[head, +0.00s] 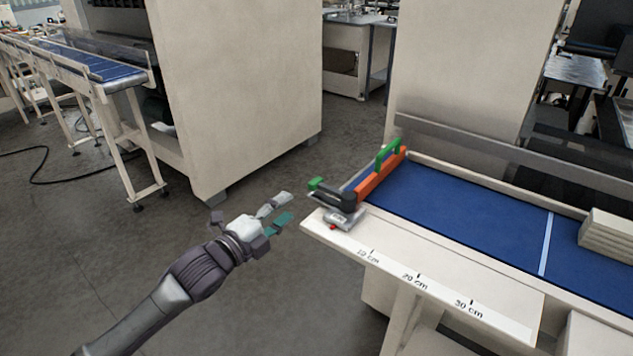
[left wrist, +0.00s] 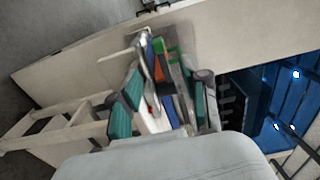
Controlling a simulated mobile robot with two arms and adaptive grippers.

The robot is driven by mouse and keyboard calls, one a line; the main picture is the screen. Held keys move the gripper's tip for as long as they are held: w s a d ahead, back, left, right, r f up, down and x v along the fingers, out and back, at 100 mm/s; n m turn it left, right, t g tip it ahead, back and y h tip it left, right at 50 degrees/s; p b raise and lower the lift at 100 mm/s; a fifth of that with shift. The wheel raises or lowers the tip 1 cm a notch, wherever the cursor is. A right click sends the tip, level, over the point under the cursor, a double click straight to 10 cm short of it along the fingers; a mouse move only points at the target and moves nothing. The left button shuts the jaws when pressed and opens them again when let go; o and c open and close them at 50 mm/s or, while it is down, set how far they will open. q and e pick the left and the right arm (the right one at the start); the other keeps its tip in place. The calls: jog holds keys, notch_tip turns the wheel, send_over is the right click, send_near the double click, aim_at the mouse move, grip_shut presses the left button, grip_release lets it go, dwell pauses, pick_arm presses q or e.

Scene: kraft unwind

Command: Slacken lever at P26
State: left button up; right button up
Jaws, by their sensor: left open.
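An orange stop bar (head: 381,178) with green end pieces lies across the near-left end of the blue conveyor belt. At its front end, on the cream rail, sits a grey clamp block (head: 343,217) with a dark lever-like part (head: 331,195) and a small red tip below. The tag on the block is too small to read. My left gripper (head: 283,208) is open and empty, in the air left of the clamp, apart from it. In the left wrist view the orange bar (left wrist: 159,68) shows between the teal-padded fingers, beyond them. My right gripper is out of view.
The cream rail (head: 420,274) carries a centimetre scale. A stack of pale boards (head: 607,235) lies on the belt (head: 460,218) at right. A large cream cabinet (head: 240,90) stands behind my left gripper.

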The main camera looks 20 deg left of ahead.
aim_at(310, 188)
pick_arm(q)
jog(key=p+x, duration=0.2)
jog(key=x, duration=0.9)
jog(key=shift+w+a+f, duration=0.1)
jog(key=shift+w, duration=0.5)
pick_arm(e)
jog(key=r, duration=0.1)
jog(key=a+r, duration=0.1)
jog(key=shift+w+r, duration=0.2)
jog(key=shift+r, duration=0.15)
pick_arm(q)
grip_shut()
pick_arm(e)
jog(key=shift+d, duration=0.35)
pick_arm(q)
jog(key=shift+f, duration=0.1)
